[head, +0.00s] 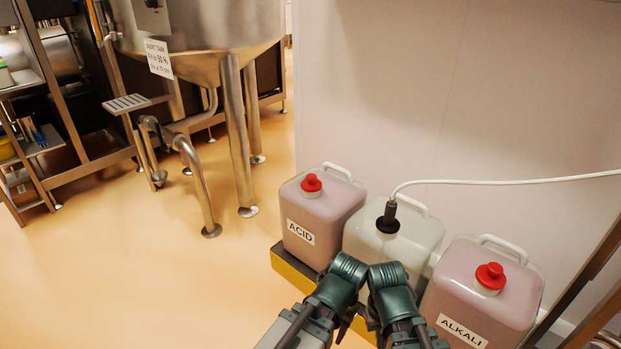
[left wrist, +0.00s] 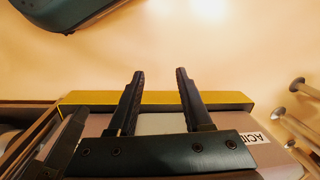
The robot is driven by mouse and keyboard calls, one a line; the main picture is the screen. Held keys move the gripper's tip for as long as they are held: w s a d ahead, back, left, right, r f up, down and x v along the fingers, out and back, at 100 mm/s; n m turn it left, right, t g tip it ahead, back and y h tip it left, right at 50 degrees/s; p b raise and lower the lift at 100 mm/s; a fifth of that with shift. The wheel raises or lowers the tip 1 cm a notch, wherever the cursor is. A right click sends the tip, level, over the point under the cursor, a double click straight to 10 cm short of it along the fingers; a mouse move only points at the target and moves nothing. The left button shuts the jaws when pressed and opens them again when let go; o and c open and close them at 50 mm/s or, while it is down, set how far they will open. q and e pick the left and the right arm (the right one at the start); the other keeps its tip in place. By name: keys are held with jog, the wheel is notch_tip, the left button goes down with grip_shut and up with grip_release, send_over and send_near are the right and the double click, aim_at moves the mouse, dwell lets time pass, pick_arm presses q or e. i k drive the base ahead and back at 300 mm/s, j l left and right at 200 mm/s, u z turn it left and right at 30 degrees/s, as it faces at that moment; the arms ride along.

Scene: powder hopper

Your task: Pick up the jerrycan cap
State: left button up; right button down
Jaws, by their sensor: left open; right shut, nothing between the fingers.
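A red cap (head: 311,183) sits on the jerrycan marked ACID (head: 330,212). Another red cap (head: 490,276) sits on the jerrycan marked ALKALI (head: 470,308). The white middle jerrycan (head: 407,240) has a black fitting (head: 388,217) with a hose in its top. No loose cap shows. My left gripper (left wrist: 159,72) is open and empty in the left wrist view, fingers apart over the floor beside the yellow tray edge. My right gripper (head: 373,318) is shut and empty in front of the middle jerrycan, its tips partly hidden by my arms.
The jerrycans stand in a yellow-edged tray (head: 296,272) against a pale wall. A white hose (head: 500,181) runs right from the middle one. A steel tank (head: 200,40) on legs stands at the upper left. Floor (head: 215,285) left of the tray is clear.

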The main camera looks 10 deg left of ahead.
aim_at(312, 184)
jog(key=i+j, duration=0.25)
jog(key=i+j+z, duration=0.15)
jog(key=j, duration=0.25)
jog(key=i+j, duration=0.35)
jog(key=j+z, duration=0.05)
